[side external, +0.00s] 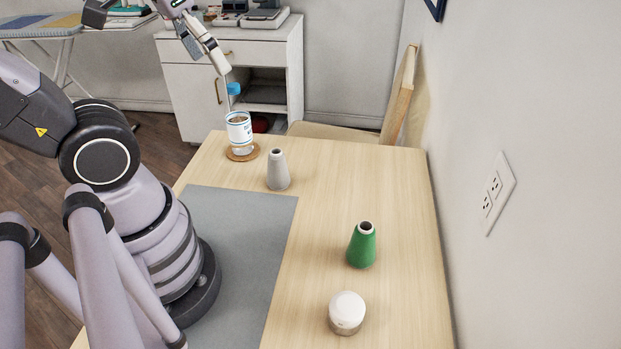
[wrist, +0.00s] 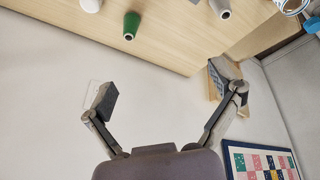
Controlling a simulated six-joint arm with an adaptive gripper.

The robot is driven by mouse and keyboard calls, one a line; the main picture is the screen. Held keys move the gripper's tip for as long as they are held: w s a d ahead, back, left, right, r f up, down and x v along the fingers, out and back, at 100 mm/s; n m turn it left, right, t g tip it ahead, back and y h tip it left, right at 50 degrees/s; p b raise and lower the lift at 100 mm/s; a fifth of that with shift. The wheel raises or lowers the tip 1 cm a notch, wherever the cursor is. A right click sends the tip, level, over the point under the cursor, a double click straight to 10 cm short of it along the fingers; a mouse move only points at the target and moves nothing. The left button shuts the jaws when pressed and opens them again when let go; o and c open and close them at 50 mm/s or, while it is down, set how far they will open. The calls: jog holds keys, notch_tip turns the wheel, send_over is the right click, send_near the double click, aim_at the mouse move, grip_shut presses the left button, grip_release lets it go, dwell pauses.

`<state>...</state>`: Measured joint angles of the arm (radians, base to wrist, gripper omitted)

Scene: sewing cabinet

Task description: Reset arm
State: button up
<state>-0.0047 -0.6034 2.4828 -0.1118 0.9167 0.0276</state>
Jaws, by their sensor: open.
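My gripper (side external: 207,55) is raised at the top of the side external view, above and behind the far end of the table (side external: 335,200). In the wrist view my gripper (wrist: 172,95) has its two fingers spread wide, with nothing between them. Below it in the side external view, a white mug (side external: 239,133) with a blue rim stands upright on a round cork coaster (side external: 230,155). A thin stick with a blue head (side external: 233,88) rises from the mug. Whether a finger touches the stick cannot be told.
A grey cone (side external: 277,172), a green cone (side external: 361,247) and a white round container (side external: 347,311) stand on the table. A grey mat (side external: 240,235) covers its left part. A wall with an outlet (side external: 497,192) borders the right. A white cabinet (side external: 190,85) and a chair (side external: 400,95) stand behind.

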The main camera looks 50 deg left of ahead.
jog(key=shift+s+a+r+t+y, duration=0.5)
jog(key=shift+s+a+r+t, duration=0.15)
jog(key=shift+a+r+t, duration=0.2)
